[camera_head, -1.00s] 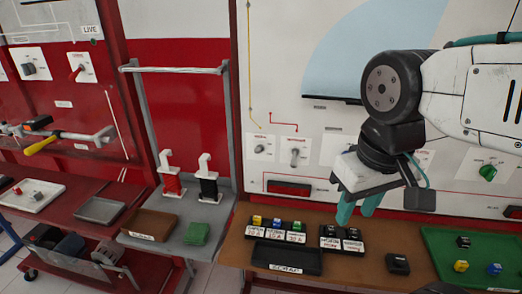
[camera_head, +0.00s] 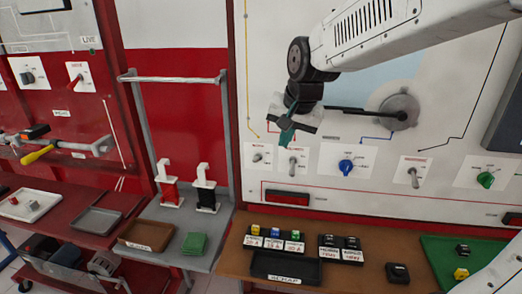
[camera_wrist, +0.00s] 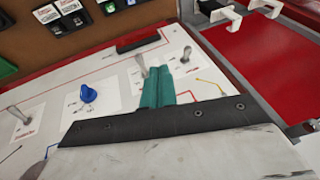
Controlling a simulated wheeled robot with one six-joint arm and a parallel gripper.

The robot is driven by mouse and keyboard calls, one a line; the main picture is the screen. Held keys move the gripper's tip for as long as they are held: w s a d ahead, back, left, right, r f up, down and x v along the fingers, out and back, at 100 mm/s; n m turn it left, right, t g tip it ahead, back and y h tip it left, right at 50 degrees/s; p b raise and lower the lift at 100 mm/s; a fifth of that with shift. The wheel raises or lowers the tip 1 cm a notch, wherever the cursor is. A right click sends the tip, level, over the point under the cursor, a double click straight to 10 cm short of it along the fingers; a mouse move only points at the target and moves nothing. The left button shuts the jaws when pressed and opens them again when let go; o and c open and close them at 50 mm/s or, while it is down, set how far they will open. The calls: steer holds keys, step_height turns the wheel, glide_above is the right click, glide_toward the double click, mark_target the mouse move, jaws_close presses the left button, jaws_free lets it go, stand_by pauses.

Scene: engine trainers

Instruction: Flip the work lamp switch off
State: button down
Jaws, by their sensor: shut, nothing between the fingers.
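Several small switches on white plates sit in a row on the upright white panel (camera_head: 450,95). Their labels are too small to read, so I cannot tell which is the work lamp switch. One metal toggle (camera_head: 292,161) is just below my gripper (camera_head: 286,138); others are at the left (camera_head: 258,157) and right (camera_head: 413,176). My gripper has shut teal fingers with nothing between them. In the wrist view, the fingers (camera_wrist: 158,84) lie between two toggles, one on the left (camera_wrist: 140,65) and one on the right (camera_wrist: 186,56). Contact cannot be told.
A blue knob (camera_head: 346,166) and a green knob (camera_head: 485,179) share the panel. A dark rod on a round grey mount (camera_head: 400,108) is close behind my gripper. Below are a red-fronted box (camera_head: 287,197) and a brown bench (camera_head: 345,271) with a black tray (camera_head: 286,266).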

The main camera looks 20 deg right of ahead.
steer(key=w+r+m, duration=0.1)
steer(key=w+r+m+t, duration=0.1)
steer(key=w, duration=0.1)
steer(key=w+r+t, duration=0.1)
steer(key=w, duration=0.1)
steer(key=shift+r+m, duration=0.15)
steer(key=shift+m, duration=0.25)
glide_above(256, 159)
steer(key=d, duration=0.3)
step_height(256, 159, down, 9)
steer(key=shift+s+a+f, duration=0.15)
steer(key=shift+a+f, duration=0.3)
steer(key=shift+f, duration=0.25)
steer(key=shift+s+a+f, duration=0.1)
steer(key=shift+a+f, duration=0.3)
steer(key=shift+f, duration=0.3)
